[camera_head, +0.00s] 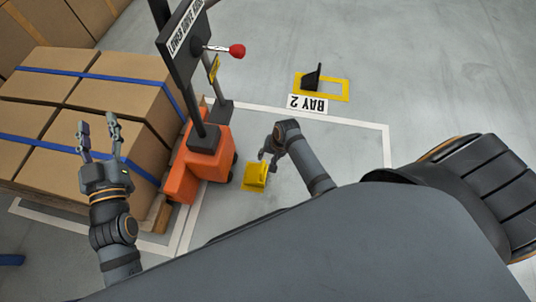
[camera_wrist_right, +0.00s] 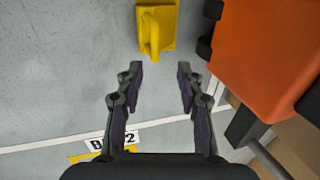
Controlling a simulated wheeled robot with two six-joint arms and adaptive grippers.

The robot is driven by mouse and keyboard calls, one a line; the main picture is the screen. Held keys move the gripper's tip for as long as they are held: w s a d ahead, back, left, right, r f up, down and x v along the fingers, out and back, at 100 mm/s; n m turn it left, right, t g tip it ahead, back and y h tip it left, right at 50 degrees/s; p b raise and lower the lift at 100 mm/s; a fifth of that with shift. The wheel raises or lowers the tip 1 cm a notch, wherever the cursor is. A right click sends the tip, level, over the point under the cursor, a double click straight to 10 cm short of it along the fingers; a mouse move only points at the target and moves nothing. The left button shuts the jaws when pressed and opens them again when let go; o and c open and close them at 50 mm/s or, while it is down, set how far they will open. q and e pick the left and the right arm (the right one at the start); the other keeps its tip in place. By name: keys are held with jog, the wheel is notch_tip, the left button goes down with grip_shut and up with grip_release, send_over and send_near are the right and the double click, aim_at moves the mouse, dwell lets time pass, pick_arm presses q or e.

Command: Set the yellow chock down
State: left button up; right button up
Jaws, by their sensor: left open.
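The yellow chock (camera_head: 255,177) rests on the grey floor just right of the orange pallet truck (camera_head: 196,165), with a small gap between them. My right gripper (camera_head: 268,157) is just above and beside the chock in the head view. In the right wrist view the gripper (camera_wrist_right: 160,72) is open and empty; the chock (camera_wrist_right: 163,27), with its raised handle, lies beyond the fingertips, apart from them. My left gripper (camera_head: 98,127) is open and empty, raised in front of the cartons at the left.
Strapped cartons (camera_head: 119,90) stand on a wooden pallet at the truck. The truck's mast carries a sign and a red-knobbed lever (camera_head: 237,51). A BAY 2 label (camera_head: 308,104) and a yellow floor frame (camera_head: 335,91) with a black chock-like piece (camera_head: 313,77) lie beyond. Open floor lies right.

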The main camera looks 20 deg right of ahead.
pick_arm(q)
jog(key=shift+f, duration=0.45)
pick_arm(e)
jog(key=shift+r, duration=0.1)
jog(key=w+d+r+n+t+h, duration=0.15)
jog(key=w+r+t, duration=0.3)
jog(key=r, duration=0.45)
jog(key=w+d+r+n+t, duration=0.3)
jog(key=r+t, duration=0.3)
jog(key=r, duration=0.3)
jog(key=s+r+n+t, duration=0.3)
jog(key=r+t, duration=0.4)
jog(key=r, duration=1.2)
jog(key=shift+s+d+r, duration=0.15)
jog(key=shift+r, duration=0.15)
jog(key=shift+t, duration=0.25)
